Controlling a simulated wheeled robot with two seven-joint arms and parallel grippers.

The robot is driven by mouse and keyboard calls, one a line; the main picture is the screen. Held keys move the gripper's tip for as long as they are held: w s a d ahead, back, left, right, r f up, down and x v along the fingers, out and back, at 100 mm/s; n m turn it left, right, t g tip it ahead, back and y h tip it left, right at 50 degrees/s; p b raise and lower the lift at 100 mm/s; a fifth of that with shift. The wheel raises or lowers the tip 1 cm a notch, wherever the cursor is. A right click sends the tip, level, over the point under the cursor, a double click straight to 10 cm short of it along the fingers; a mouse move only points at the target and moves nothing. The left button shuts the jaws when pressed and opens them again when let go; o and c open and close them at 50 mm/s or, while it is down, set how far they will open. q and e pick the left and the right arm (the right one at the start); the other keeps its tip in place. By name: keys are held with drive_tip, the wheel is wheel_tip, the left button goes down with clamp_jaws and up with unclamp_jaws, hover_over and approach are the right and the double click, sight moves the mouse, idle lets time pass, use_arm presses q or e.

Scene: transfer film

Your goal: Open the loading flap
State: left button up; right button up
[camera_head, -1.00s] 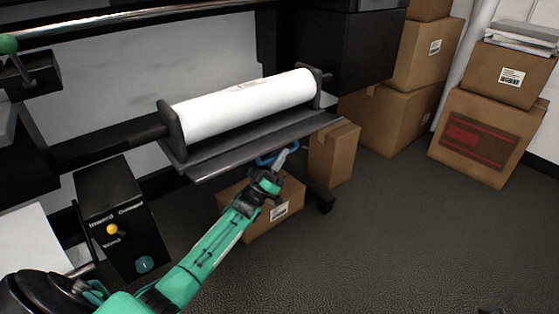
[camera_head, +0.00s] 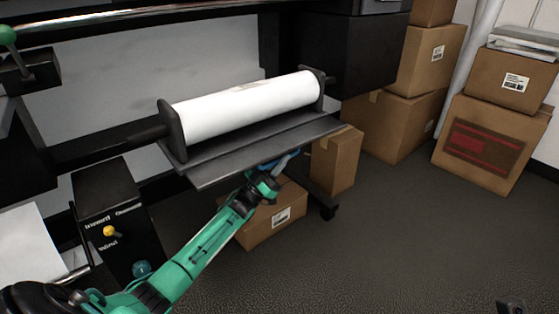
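The loading flap (camera_head: 240,150) is a grey flat panel along the front of the white film roll (camera_head: 250,105). It slopes slightly down toward me. A blue part (camera_head: 282,160), which looks like a handle, shows only in part below the flap's front edge. My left gripper (camera_head: 274,168) reaches from below left and is at this blue part, just under the flap edge. Its fingertips are mostly hidden there, so I cannot tell whether it grips. A small dark piece (camera_head: 512,305) at the bottom right edge may be my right gripper; too little shows to tell.
A control box (camera_head: 115,215) with a yellow knob stands left of my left arm. Cardboard boxes sit under the flap (camera_head: 270,215), beside it (camera_head: 336,158) and at the right (camera_head: 490,140). The floor (camera_head: 400,240) at the right front is clear.

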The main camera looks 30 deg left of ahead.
use_arm(q)
drive_tip(key=shift+o, duration=0.5)
drive_tip(key=p+v, duration=0.2)
drive_tip(key=v, duration=1.2)
drive_tip(key=shift+w, duration=0.1)
